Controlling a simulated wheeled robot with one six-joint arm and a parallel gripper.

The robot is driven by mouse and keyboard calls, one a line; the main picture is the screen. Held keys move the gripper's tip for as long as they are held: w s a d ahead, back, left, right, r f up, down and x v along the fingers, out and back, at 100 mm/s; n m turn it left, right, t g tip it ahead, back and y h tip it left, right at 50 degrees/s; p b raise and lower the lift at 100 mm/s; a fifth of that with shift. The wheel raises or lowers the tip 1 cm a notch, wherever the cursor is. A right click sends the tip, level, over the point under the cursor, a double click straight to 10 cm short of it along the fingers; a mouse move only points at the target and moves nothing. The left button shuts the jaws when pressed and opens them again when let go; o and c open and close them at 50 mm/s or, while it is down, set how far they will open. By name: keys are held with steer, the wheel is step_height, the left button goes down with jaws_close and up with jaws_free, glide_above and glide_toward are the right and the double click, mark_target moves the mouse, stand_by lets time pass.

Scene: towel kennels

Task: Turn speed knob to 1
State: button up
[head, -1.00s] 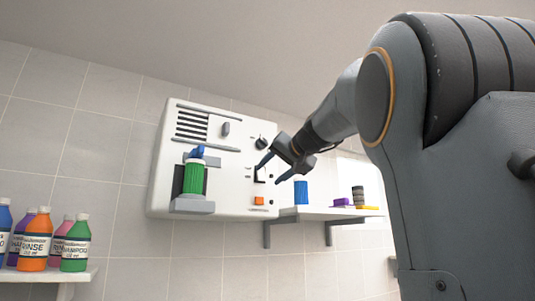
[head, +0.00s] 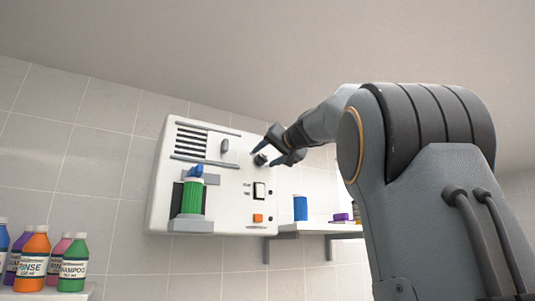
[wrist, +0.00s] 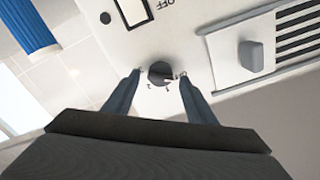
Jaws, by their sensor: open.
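The speed knob (wrist: 160,73) is a round black dial on the white wall unit (head: 243,213), with small marks around it that are too small to read surely. In the wrist view it lies between and just beyond my two blue fingertips. In the head view the knob (head: 260,160) shows at the unit's upper right, partly near my gripper (head: 270,153). My gripper (wrist: 156,78) is open, with one finger on each side of the knob. I cannot tell whether the fingers touch it.
On the unit are a rocker switch (head: 259,190), an orange button (head: 257,218), a grey lever (head: 224,146), a slotted vent (head: 190,142) and a green bottle (head: 192,198) in a holder. A blue cylinder (head: 300,208) stands on the right shelf (head: 315,228). Several shampoo bottles (head: 73,264) stand lower left.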

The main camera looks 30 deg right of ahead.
steer(key=c, duration=1)
steer(key=shift+c, duration=0.2)
steer(key=shift+m, duration=0.3)
steer(key=m+p, duration=0.1)
steer(key=m, duration=0.4)
steer(key=shift+m, duration=0.3)
steer(key=m+p, duration=0.2)
steer(key=m, duration=0.3)
steer(key=shift+d+f, duration=0.1)
steer(key=shift+f, duration=0.05)
steer(key=shift+m, duration=0.4)
steer(key=o, duration=1)
steer(key=shift+o, duration=0.2)
